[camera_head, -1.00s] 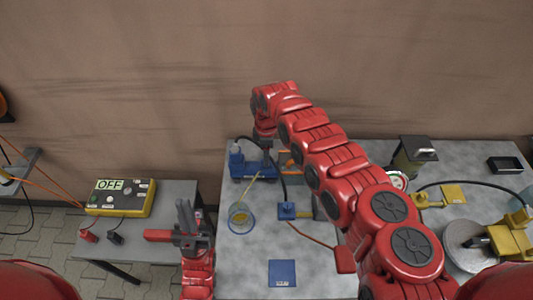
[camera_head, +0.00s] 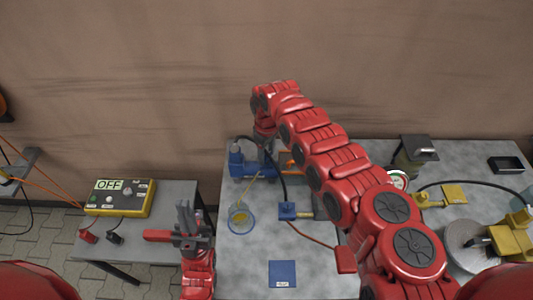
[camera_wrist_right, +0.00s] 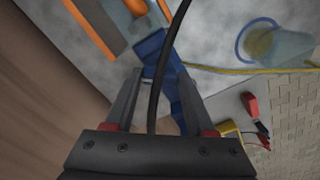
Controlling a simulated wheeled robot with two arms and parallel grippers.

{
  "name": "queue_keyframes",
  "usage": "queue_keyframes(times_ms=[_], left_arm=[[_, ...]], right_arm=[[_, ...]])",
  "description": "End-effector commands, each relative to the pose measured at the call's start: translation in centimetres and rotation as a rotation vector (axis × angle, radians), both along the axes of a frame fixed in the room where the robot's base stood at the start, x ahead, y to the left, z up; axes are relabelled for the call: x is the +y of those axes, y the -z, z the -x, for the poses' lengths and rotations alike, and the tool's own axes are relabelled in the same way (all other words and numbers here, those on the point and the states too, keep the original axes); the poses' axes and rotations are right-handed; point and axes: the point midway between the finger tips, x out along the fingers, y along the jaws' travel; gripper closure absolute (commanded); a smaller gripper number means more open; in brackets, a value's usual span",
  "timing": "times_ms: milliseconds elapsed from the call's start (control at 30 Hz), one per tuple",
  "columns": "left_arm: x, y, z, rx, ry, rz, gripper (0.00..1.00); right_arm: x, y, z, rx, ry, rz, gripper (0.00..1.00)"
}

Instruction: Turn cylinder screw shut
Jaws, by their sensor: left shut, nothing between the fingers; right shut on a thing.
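A blue cylinder unit (camera_head: 240,164) stands at the back left of the grey table, with a dark hose running over it. My right gripper reaches down to this unit from above and is mostly hidden by its own arm in the head view. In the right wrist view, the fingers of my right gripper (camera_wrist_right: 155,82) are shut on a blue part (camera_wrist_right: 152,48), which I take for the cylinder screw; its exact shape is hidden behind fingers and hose. My left gripper (camera_head: 191,212) is shut and empty, pointing up left of the table.
A glass jar (camera_head: 241,217) with yellow liquid, a blue block (camera_head: 288,210) and a blue plate (camera_head: 282,273) are on the table. A yellow box (camera_head: 121,198) reading OFF sits on the side table. The black hose (camera_wrist_right: 158,85) crosses between the fingers in the wrist view.

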Motion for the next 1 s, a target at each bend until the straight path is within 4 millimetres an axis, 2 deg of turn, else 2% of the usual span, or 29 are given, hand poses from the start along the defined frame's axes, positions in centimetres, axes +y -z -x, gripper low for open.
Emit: queue_keyframes(times_ms=[467,800,1000], left_arm=[[0.0,-0.2,0.0,0.0,0.0,0.0,1.0],[0.0,0.9,0.0,0.0,0.0,0.0,1.0],[0.0,1.7,0.0,0.0,0.0,0.0,1.0]], right_arm=[[0.0,-0.1,-0.1,-0.003,0.452,-0.001,1.0],[0.0,0.1,-0.2,-0.006,0.74,-0.002,1.0],[0.0,0.1,-0.2,-0.006,0.855,-0.004,1.0]])
